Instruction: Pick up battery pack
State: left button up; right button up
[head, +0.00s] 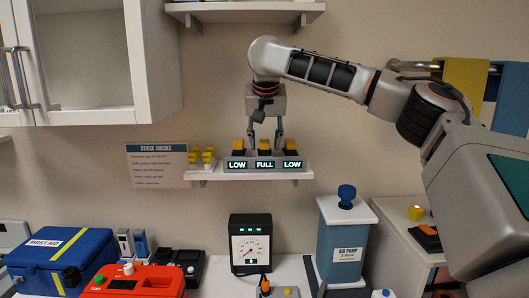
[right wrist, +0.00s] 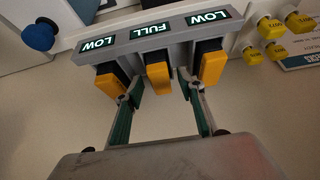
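A grey charger (head: 236,165) stands on a small white wall shelf (head: 225,175). Its displays read LOW, FULL and LOW. Three yellow-and-black battery packs sit upright in its slots: the left pack (head: 240,148), the middle pack (head: 264,146) over FULL, and the right pack (head: 289,148). My right gripper (head: 265,136) points down at the charger with its fingers apart. In the right wrist view, the fingers (right wrist: 159,88) lie either side of the middle pack (right wrist: 158,78), in the gaps beside it, with space visible between. My left gripper is not in view.
Several small yellow-topped items (head: 202,158) stand on the shelf left of the charger. A sign (head: 158,165) hangs beside them. Below are a gauge box (head: 250,243), an air pump (head: 343,240) with a blue knob, a first aid case (head: 60,258) and a red device (head: 135,282).

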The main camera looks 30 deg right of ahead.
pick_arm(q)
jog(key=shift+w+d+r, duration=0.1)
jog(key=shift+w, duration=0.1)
pick_arm(e)
grip_shut()
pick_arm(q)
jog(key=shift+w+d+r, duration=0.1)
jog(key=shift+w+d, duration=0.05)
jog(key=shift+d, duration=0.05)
pick_arm(e)
jog(key=shift+r, duration=0.1)
